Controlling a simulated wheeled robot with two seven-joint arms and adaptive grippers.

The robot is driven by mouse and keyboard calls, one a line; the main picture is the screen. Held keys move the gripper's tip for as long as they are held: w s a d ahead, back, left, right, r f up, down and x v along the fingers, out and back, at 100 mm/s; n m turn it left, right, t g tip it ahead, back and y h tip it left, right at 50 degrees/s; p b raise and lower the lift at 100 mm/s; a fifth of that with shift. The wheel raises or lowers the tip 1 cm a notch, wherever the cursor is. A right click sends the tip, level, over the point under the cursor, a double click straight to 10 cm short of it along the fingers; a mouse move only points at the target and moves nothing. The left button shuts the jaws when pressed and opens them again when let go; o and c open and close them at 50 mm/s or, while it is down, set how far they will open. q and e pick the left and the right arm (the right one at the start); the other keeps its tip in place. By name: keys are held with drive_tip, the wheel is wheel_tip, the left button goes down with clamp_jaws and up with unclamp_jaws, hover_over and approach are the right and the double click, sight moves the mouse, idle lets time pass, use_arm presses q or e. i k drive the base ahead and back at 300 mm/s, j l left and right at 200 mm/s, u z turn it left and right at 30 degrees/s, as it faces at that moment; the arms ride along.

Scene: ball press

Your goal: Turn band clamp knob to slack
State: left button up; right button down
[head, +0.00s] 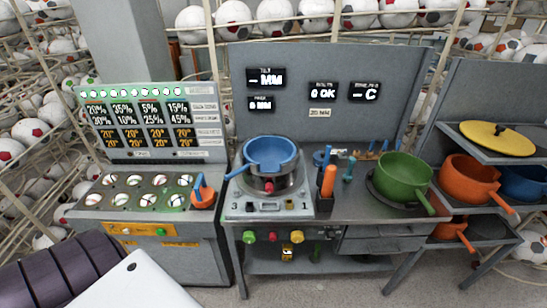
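A press unit (240,208) with a pale base marked 1 and 3 stands on the middle bench. A small red knob (269,187) shows on the front of the body, under the blue pan. Green (249,237), red (273,236) and yellow (297,236) knobs sit in a row on the bench front. I cannot tell which is the band clamp knob or how it is set. Neither gripper is in view.
A green pot (402,178) and upright orange-handled tools (328,181) stand right of the press. A side rack (463,205) holds orange pots. On the left, a sloped panel (150,118) rises behind a counter with an orange-and-blue item (203,195).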

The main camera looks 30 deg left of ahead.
sight(269, 186)
drive_tip(key=u, duration=1.15)
